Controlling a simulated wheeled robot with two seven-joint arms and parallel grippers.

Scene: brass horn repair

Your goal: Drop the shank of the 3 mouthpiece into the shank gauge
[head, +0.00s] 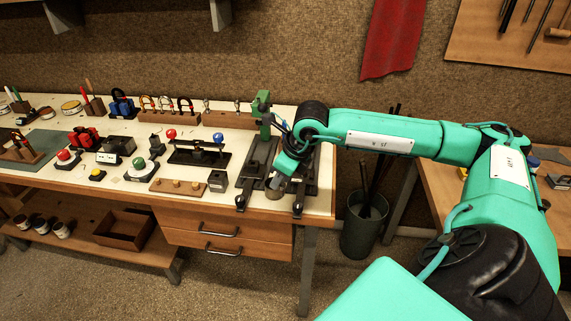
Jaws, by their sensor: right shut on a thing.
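My right gripper (274,190) points down over the front of the bench, above the dark rails. It is shut on a small metallic piece that looks like a mouthpiece; the fingers hide most of it, and no number is legible. A small dark block (217,181) with a pale top stands at the bench's front edge, left of the gripper and apart from it. It may be the shank gauge, but I cannot tell for sure. Small silvery pieces like mouthpieces (207,105) stand in the wooden rack (217,119) at the back. My left gripper is not in view.
Dark rails with a green upright (262,104) lie beneath and beside my right gripper. A wooden strip with brass knobs (178,187) and a black stand with red and blue balls (199,155) are to the left. A bin (364,232) stands on the floor right of the bench.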

